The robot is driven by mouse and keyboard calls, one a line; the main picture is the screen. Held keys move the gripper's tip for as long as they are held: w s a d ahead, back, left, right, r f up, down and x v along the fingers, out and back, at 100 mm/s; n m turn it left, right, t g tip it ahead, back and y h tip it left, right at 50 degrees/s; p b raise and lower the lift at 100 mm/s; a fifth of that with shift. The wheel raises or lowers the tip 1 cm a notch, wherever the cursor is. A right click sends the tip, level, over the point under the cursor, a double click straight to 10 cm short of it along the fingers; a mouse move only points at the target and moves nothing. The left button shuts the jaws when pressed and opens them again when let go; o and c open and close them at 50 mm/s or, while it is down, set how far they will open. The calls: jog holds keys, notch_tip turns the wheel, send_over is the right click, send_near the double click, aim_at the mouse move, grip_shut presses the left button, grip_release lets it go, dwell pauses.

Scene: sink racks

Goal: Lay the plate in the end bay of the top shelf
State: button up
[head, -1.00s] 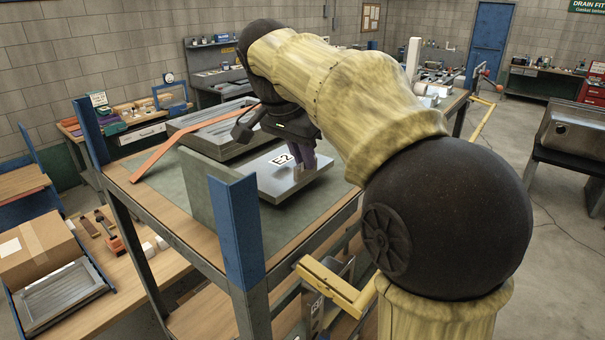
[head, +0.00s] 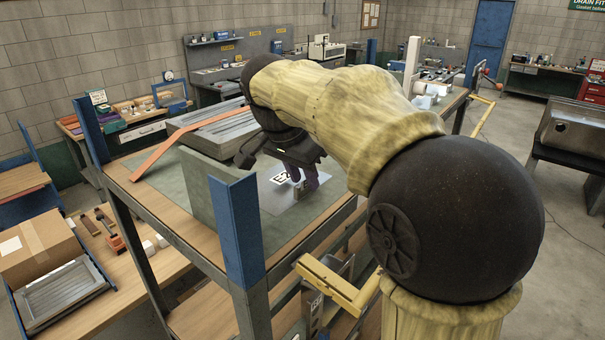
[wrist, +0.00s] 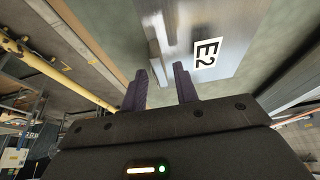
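The plate (head: 272,200) is a flat grey metal sheet with a white "E2" label and a small raised grip block. It lies flat on the green-grey surface of the top shelf (head: 158,190), to the right of an upright green divider (head: 208,195). My gripper (head: 303,184) is over the grip block. In the wrist view the plate (wrist: 225,28) fills the upper middle. The two purple fingers of my gripper (wrist: 160,72) stand apart, with the grip block (wrist: 155,52) around their tips and a gap beside it. My arm hides part of the plate's far side.
A ridged grey tray (head: 225,132) lies behind the plate, with an orange strip (head: 190,138) slanting across the shelf. A blue corner post (head: 237,230) rises at the near corner. A yellow rail (head: 340,288) sticks out at the front. A cardboard box (head: 35,248) stands lower left.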

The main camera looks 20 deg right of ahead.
jog(key=shift+w+r, duration=0.1)
jog(key=v, duration=1.2)
jog(key=shift+d+r, duration=0.1)
dwell(0.6)
